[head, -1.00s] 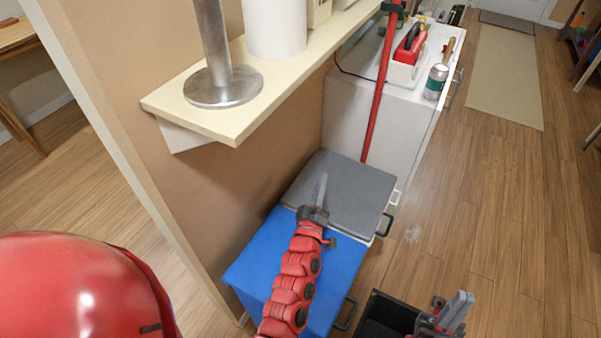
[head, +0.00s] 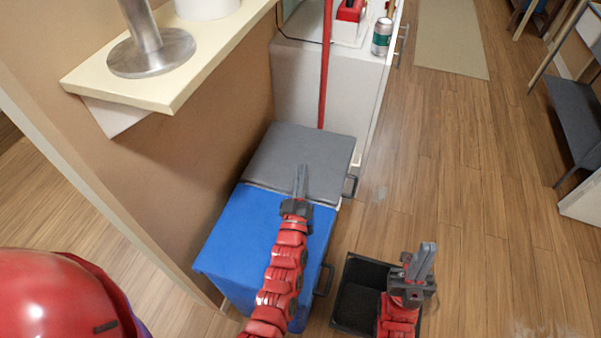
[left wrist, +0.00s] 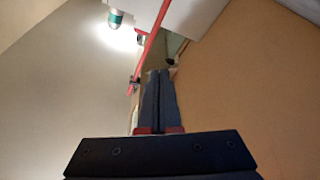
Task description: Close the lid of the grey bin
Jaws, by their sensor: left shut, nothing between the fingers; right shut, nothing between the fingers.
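The grey bin's lid (head: 290,155) lies flat and looks closed in the head view, behind the blue bin. My left gripper (head: 301,172) is shut and empty, its fingertips over the front part of the grey lid. I cannot tell whether they touch it. In the left wrist view the shut fingers (left wrist: 158,90) point away, with a broad grey surface on the left. My right gripper (head: 428,255) is shut and empty, above the floor to the right of the bins.
A blue-lidded bin (head: 245,235) stands in front of the grey one. A black open box (head: 350,305) is by my right arm. A cream shelf (head: 190,80) juts out at upper left. A red pole (head: 327,70) stands behind the grey bin. The floor to the right is clear.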

